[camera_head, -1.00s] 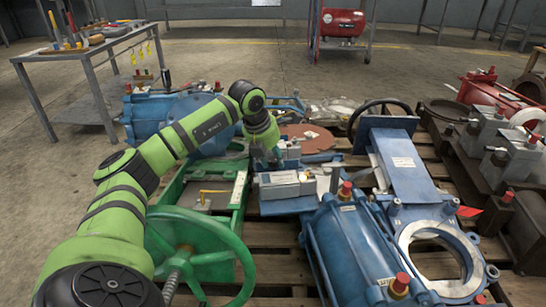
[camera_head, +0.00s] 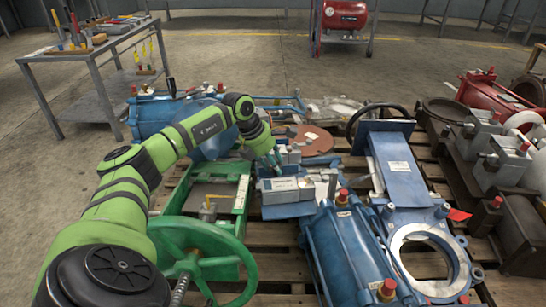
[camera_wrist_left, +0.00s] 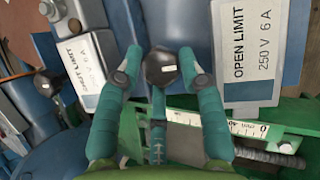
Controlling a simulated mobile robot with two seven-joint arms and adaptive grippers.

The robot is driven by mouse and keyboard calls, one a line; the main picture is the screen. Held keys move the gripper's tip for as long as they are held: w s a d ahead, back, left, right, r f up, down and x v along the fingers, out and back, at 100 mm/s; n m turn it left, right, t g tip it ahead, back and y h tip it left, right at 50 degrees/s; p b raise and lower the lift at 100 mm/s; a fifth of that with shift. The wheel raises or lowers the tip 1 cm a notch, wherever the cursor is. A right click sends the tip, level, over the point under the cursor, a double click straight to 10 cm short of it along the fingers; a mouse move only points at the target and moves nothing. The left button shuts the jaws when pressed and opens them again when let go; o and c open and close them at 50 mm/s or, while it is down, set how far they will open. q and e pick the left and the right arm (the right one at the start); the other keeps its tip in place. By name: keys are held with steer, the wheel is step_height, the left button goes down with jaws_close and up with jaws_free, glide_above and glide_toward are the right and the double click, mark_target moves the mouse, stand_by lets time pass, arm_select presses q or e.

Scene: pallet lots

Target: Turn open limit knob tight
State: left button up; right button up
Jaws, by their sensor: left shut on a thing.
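The open limit knob (camera_wrist_left: 160,68) is a round black knob with a small pale tag, left of the label reading OPEN LIMIT 250 V 6 A (camera_wrist_left: 262,68) in the left wrist view. My left gripper (camera_wrist_left: 159,58) has its teal fingers on either side of this knob and is shut on it. In the head view my left gripper (camera_head: 275,160) reaches down among grey switch boxes (camera_head: 280,189), where the knob is too small to make out. My right gripper is not in view.
A green handwheel (camera_head: 202,262) and green frame (camera_head: 242,190) stand near my left arm. A blue cylinder (camera_head: 352,255) and a blue gate valve (camera_head: 405,180) lie to the right on wooden pallets. A tool table (camera_head: 95,48) stands back left.

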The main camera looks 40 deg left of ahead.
arm_select(q)
steer(key=shift+w+d+r+m, duration=0.15)
steer(key=shift+w+d+m, duration=0.05)
steer(key=shift+d+m, duration=0.1)
steer(key=o, duration=1.1)
steer(key=shift+s+a, duration=0.1)
steer(key=shift+a, duration=0.05)
steer(key=shift+s+a+r, duration=0.1)
steer(key=shift+r, duration=0.25)
steer(key=v, duration=1.1)
